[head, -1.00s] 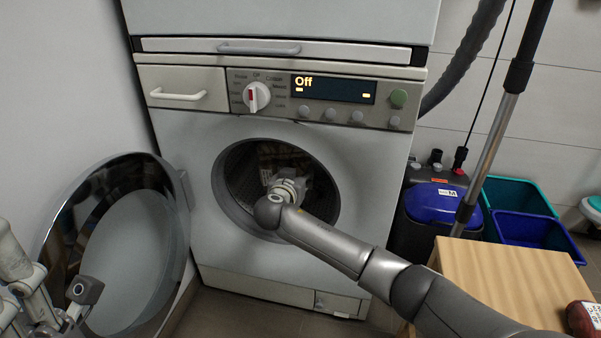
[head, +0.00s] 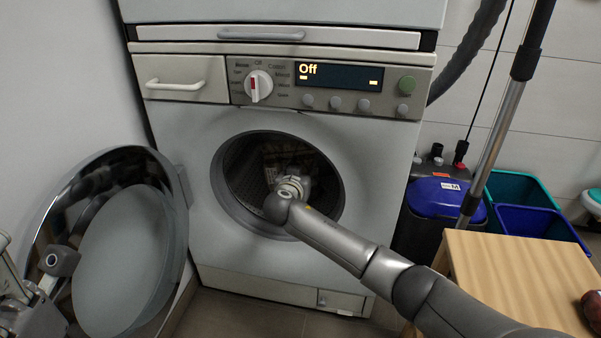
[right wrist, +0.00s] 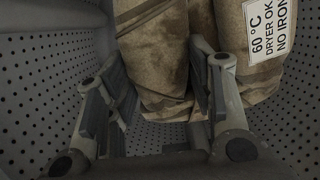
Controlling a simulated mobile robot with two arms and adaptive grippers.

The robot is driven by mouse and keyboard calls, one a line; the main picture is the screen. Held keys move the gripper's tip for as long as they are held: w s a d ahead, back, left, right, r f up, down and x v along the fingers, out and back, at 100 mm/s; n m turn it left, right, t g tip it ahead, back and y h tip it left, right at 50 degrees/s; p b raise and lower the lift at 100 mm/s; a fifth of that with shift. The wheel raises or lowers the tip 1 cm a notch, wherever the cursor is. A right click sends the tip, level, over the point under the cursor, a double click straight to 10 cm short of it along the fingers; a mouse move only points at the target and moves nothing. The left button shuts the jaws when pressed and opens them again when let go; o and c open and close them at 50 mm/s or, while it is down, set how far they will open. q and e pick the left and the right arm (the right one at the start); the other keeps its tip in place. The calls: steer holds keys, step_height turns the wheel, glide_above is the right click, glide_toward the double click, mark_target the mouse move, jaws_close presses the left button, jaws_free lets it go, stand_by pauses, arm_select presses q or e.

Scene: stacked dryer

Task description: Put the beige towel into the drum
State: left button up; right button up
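The beige towel (head: 283,156) is inside the drum (head: 240,172), partly hidden behind my right wrist in the head view. In the right wrist view the towel (right wrist: 155,50) stands in folds against the perforated drum wall (right wrist: 45,85), with a white care label. My right gripper (right wrist: 158,75) reaches through the round opening into the drum. Its fingers are wide apart, one on each side of the towel's near folds; it looks open. My left gripper (head: 42,290) is at the lower left by the open door, partly cut off, and its fingers do not show clearly.
The round door (head: 130,255) stands swung open to the left. The machine's display (head: 338,76) reads Off. A wooden table (head: 515,275) is at the lower right under my right arm. A blue-lidded vacuum (head: 433,198) and teal and blue bins (head: 540,228) stand behind it.

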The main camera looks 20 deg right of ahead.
steer(key=o, duration=0.5)
steer(key=shift+r, duration=0.1)
